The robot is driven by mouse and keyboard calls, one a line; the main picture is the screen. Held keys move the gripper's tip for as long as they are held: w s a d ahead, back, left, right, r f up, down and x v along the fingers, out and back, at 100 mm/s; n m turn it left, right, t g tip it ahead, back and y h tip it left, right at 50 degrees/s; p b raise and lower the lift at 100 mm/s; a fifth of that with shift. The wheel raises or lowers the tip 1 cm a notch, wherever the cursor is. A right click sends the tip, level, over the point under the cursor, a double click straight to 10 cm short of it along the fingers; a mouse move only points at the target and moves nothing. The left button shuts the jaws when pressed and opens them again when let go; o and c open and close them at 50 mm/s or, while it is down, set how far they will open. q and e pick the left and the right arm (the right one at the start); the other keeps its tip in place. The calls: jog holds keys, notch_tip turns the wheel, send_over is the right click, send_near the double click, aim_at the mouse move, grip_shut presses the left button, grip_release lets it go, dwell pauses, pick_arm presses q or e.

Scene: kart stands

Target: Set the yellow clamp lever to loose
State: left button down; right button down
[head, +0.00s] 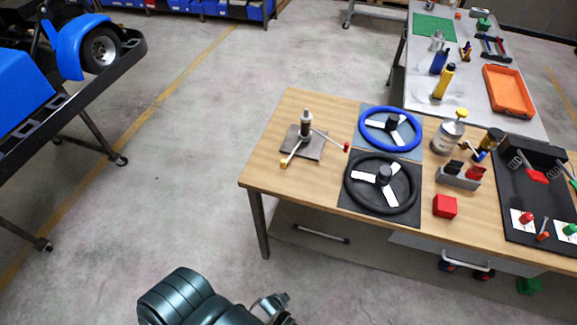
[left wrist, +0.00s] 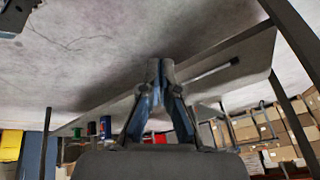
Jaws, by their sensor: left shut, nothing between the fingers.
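The yellow-tipped clamp lever (head: 287,160) sticks out toward the front left from a steel post (head: 306,124) on a grey base plate (head: 311,146). A second lever with a red tip (head: 346,147) points right from the same post. The fixture stands at the left end of the wooden table. My left gripper (head: 273,303) is at the bottom of the head view, well short of the table and apart from the levers. In the left wrist view its fingertips (left wrist: 160,66) are together with nothing between them. The levers are not recognisable there. My right gripper is not in view.
The wooden table (head: 266,172) holds a blue steering wheel (head: 365,120), a black steering wheel (head: 352,192) and a red block (head: 445,206) right of the fixture. A kart on a stand (head: 100,88) is at the left. The floor between is clear.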

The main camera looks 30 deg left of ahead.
pick_arm(q)
jog(key=w+r+m+t, duration=0.3)
jog(key=w+r+t, duration=0.1)
jog(key=w+r, duration=0.75)
jog(key=w+a+r+m+t+y, duration=0.2)
jog(key=a+r, duration=0.1)
jog(key=r, duration=0.7)
jog(key=w+a+r+m+t+y, duration=0.1)
jog(key=w+a+r+t+y, duration=0.1)
jog(key=r, duration=0.9)
jog(key=w+a+r+m+t+y, duration=0.2)
jog(key=w+a+r+t, duration=0.1)
jog(key=r, duration=0.8)
jog(key=shift+w+a+r+m+y+p, duration=0.15)
jog(key=shift+w+a+m+y+p, duration=0.2)
jog(key=shift+a, duration=0.25)
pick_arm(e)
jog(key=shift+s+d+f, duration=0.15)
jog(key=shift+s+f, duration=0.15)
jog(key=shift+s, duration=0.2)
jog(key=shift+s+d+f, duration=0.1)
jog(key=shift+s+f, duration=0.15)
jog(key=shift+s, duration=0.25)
pick_arm(q)
jog(key=shift+w, duration=0.1)
